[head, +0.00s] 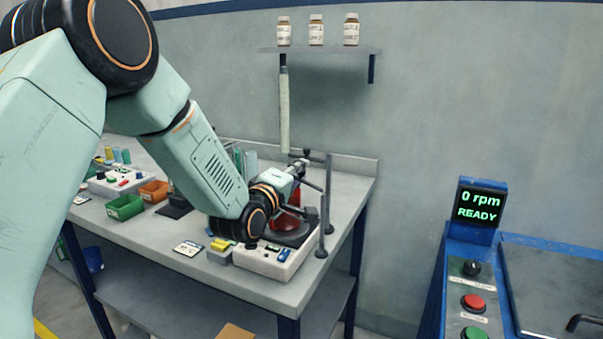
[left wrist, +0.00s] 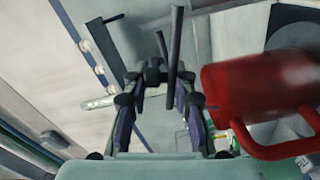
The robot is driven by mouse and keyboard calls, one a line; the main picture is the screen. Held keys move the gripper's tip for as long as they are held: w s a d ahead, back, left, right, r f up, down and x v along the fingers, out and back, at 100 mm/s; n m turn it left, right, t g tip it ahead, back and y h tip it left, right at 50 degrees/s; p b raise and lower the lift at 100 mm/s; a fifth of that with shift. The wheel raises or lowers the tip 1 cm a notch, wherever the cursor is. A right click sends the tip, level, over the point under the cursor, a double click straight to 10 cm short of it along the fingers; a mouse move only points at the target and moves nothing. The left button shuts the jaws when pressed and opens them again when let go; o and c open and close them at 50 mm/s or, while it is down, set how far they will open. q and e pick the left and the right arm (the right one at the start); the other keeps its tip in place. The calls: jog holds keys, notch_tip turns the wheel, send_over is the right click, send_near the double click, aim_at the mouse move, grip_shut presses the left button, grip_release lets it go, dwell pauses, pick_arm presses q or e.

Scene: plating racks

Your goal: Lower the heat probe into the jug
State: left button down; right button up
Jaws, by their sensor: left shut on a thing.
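The red jug (head: 285,222) stands on a dark round plate on top of a white bench device, partly hidden by my left arm. In the left wrist view the jug (left wrist: 255,88) is at the right, its handle towards the camera and close beside the fingers. My left gripper (head: 299,168) is above the jug in the head view. In the left wrist view the left gripper (left wrist: 158,76) is shut on a dark, slim thing, apparently the heat probe (left wrist: 153,71). The probe's tip cannot be made out. My right gripper is not in view.
Upright metal stand rods (head: 327,205) are close to the right of the jug. The white device (head: 262,262) has knobs at its front. Green (head: 125,207) and orange (head: 154,191) bins stand left on the bench. A blue console (head: 470,285) stands at the right.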

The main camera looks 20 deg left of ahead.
pick_arm(q)
jog(key=shift+a+f+n, duration=0.15)
jog(key=shift+f+n, duration=0.35)
jog(key=shift+n, duration=0.2)
jog(key=c, duration=1.2)
grip_release()
jog(key=shift+s+r, duration=0.1)
jog(key=shift+s, duration=0.05)
